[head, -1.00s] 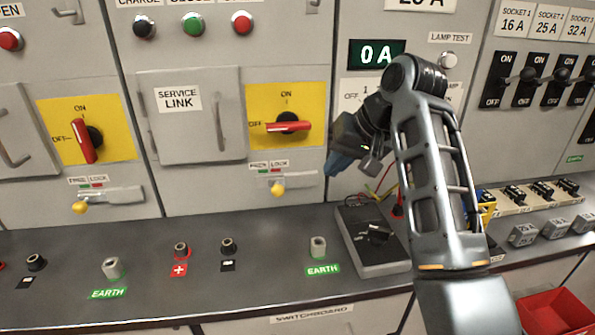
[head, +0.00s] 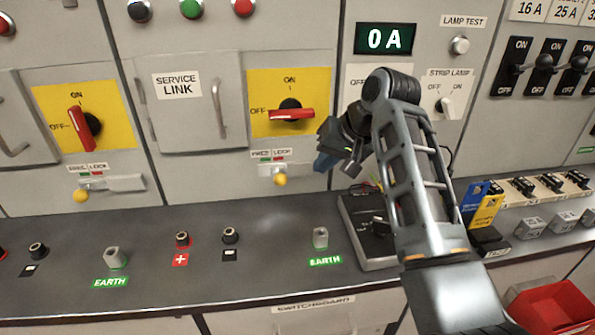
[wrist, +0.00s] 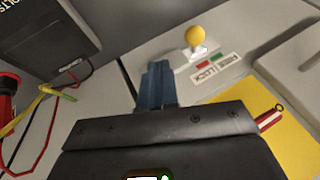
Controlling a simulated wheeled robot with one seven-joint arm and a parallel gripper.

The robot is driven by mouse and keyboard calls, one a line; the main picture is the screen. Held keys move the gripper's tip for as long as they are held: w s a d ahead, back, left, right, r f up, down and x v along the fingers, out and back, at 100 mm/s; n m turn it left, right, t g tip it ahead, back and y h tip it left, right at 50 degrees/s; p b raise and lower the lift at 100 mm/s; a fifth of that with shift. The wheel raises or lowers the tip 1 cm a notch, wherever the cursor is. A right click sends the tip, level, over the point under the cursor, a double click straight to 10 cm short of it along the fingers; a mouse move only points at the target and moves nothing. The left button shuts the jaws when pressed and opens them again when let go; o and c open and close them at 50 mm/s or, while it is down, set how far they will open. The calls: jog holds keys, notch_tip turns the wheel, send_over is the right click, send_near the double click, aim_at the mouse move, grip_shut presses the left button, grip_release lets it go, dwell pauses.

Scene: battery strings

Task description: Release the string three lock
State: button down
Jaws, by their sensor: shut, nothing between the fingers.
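The lock has a yellow ball knob (head: 280,180) on a short slide plate below the right-hand yellow switch panel. The knob stands under the red LOCK side of its FREE/LOCK label (head: 268,154). In the wrist view the knob (wrist: 195,37) is upright beyond my blue fingertips, apart from them. My gripper (head: 322,161) is shut and empty, to the right of the knob and slightly higher in the head view. Its fingertips also show together in the wrist view (wrist: 157,80). No string number is readable.
The red rotary handle (head: 292,114) above the lock lies horizontal. The left panel's yellow knob (head: 81,195) stands under its FREE side. A black meter (head: 368,230) with leads sits on the ledge below my arm. An earth post (head: 320,238) stands on the ledge below the lock.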

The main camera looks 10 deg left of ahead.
aim_at(278, 178)
jog(key=a+f+p, duration=0.1)
jog(key=a+f, duration=0.3)
jog(key=a, duration=0.1)
jog(key=shift+w+a, duration=0.35)
jog(key=shift+w, duration=0.05)
jog(key=a, duration=0.3)
jog(key=shift+s, duration=0.35)
jog(key=shift+s+a, duration=0.15)
jog(key=shift+a, duration=0.15)
